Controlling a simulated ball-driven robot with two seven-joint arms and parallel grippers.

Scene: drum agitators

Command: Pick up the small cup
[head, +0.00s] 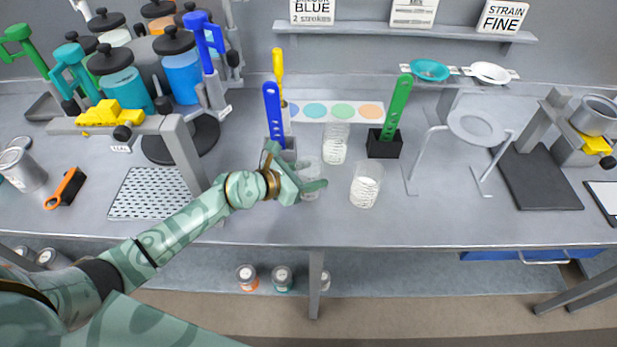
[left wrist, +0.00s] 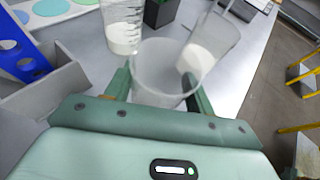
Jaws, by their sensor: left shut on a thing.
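The small clear cup (head: 311,180) is between the fingers of my left gripper (head: 305,178), just in front of the blue strip's holder. The left wrist view shows the cup (left wrist: 165,66) upright, open at the top and apparently empty, with a green finger on each side. The left gripper is shut on it. Its lower part is hidden by the gripper, so I cannot tell whether its base touches the table. My right gripper is not in view.
Two taller marked cups with white contents stand close by, one behind (head: 335,143) and one to the right (head: 366,186). A black holder (head: 383,146) with a green strip stands behind right. A metal stand (head: 478,128) is farther right. The front table edge is near.

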